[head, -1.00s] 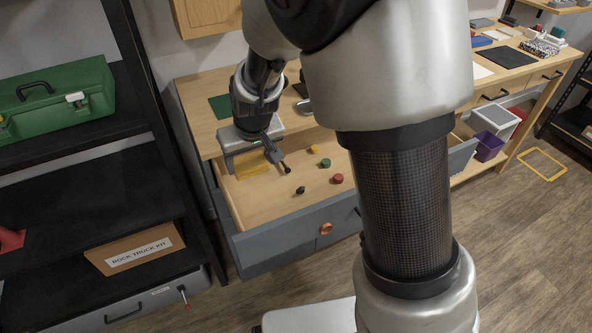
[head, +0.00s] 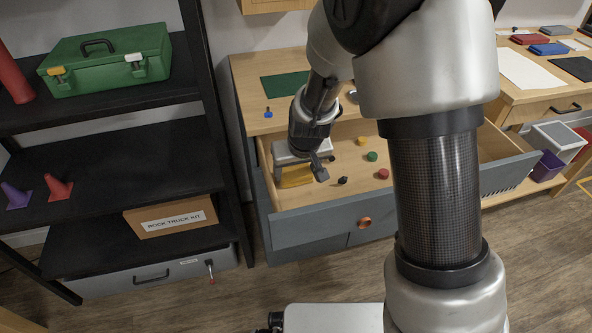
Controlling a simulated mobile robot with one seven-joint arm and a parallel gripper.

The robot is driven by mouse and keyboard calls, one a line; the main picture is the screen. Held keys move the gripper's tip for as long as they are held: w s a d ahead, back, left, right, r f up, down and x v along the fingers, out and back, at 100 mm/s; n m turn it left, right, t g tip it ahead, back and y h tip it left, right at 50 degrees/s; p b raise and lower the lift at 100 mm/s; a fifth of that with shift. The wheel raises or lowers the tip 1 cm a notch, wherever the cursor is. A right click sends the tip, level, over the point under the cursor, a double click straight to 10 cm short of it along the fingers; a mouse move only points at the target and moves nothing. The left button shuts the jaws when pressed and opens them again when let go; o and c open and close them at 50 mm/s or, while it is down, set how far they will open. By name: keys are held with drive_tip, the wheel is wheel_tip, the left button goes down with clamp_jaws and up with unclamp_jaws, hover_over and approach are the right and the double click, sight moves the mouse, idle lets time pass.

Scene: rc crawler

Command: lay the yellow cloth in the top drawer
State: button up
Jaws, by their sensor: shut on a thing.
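The top drawer (head: 313,219) of the workbench is pulled out, with a grey front and a pale wooden inside. The yellow cloth (head: 296,178) shows inside the drawer's left end, directly under my gripper (head: 305,165). My gripper reaches down into the drawer and is shut on the cloth. The fingers and part of the cloth are hidden by the gripper body, so I cannot tell whether the cloth touches the drawer floor.
Inside the drawer lie a yellow knob (head: 361,141), a green knob (head: 372,156), a red knob (head: 383,174) and a black piece (head: 343,180). A black shelf (head: 110,180) with a green toolbox (head: 108,62) stands at left. My arm hides the drawer's right middle.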

drive_tip(key=shift+f, duration=0.15)
drive_tip(key=o, duration=0.7)
drive_tip(key=shift+o, duration=0.2)
drive_tip(key=shift+r, duration=0.45)
drive_tip(key=s+d+r+p, duration=0.1)
drive_tip(key=s+d+r, duration=0.25)
drive_tip(key=r, duration=0.35)
drive_tip(key=s+d+r+m+p, duration=0.15)
drive_tip(key=s+r, duration=0.25)
drive_tip(key=r, duration=0.4)
drive_tip(key=s+d+r+p, duration=0.2)
drive_tip(key=s+d+r, duration=0.15)
drive_tip(key=r, duration=0.35)
drive_tip(key=s+d+r+m, duration=0.1)
drive_tip(key=s+d+r, duration=0.2)
drive_tip(key=s, duration=0.3)
drive_tip(key=s+d+r+t+h, duration=0.1)
drive_tip(key=s+d+r, duration=0.1)
drive_tip(key=s, duration=0.4)
drive_tip(key=shift+s+d+r+m, duration=0.3)
drive_tip(key=shift+d+r+m, duration=0.1)
drive_tip(key=shift+d, duration=0.15)
